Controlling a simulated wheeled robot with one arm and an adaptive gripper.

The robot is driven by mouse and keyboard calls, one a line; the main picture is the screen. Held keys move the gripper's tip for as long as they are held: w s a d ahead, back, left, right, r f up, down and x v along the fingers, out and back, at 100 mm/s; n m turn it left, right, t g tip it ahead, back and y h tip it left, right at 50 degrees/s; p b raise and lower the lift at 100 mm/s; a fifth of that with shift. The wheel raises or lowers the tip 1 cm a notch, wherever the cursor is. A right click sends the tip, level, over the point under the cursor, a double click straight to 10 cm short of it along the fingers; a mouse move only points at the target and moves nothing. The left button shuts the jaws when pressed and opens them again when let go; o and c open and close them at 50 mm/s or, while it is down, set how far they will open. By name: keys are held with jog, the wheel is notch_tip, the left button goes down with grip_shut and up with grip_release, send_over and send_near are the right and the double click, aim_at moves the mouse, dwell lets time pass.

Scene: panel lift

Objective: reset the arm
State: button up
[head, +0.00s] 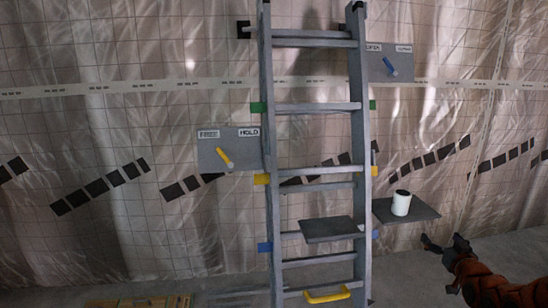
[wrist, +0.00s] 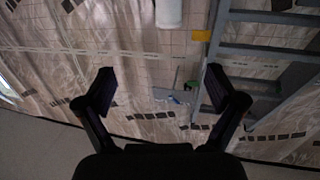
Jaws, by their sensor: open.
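My gripper (head: 442,246) is at the lower right of the head view, held in the air with its arm coming from the right edge. In the wrist view my gripper (wrist: 160,85) shows two dark fingers spread wide with nothing between them. It is apart from the ladder (head: 267,150) and from the white can with a dark top (head: 401,204). The can stands upright on a grey shelf (head: 425,211) right of the ladder. In the wrist view the can (wrist: 169,12) is at the top edge, beyond the fingers.
A grey panel (head: 208,158) marked HOLD carries a yellow lever (head: 225,159). Another panel (head: 402,60) carries a blue lever (head: 390,66). A dark plate (head: 328,230) and a yellow handle (head: 327,296) are on the ladder. Sheeting covers the wall. Floor around my gripper looks clear.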

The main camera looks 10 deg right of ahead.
jog(key=s+a+f+n+g+y, duration=0.15)
jog(key=a+g, duration=0.25)
jog(key=a, duration=0.7)
jog(key=s+a+f+g+y, duration=0.1)
jog(key=s+a+f+g, duration=0.3)
jog(key=a, duration=0.6)
jog(key=s+a+r+g+y, duration=0.1)
jog(key=s+a+g, duration=0.3)
jog(key=s+a, duration=0.5)
jog(key=s+a+r+n+g, duration=0.1)
jog(key=s+a+g, duration=0.4)
jog(key=s, duration=0.8)
jog(key=s+a+r+g+y, duration=0.1)
jog(key=s+a+r+g, duration=0.15)
jog(key=s+a, duration=0.7)
notch_tip(320, 180, up, 17)
jog(key=d+t+p, duration=0.1)
jog(key=p, duration=1.6)
jog(key=shift+d+r, duration=0.2)
jog(key=shift+d, duration=0.1)
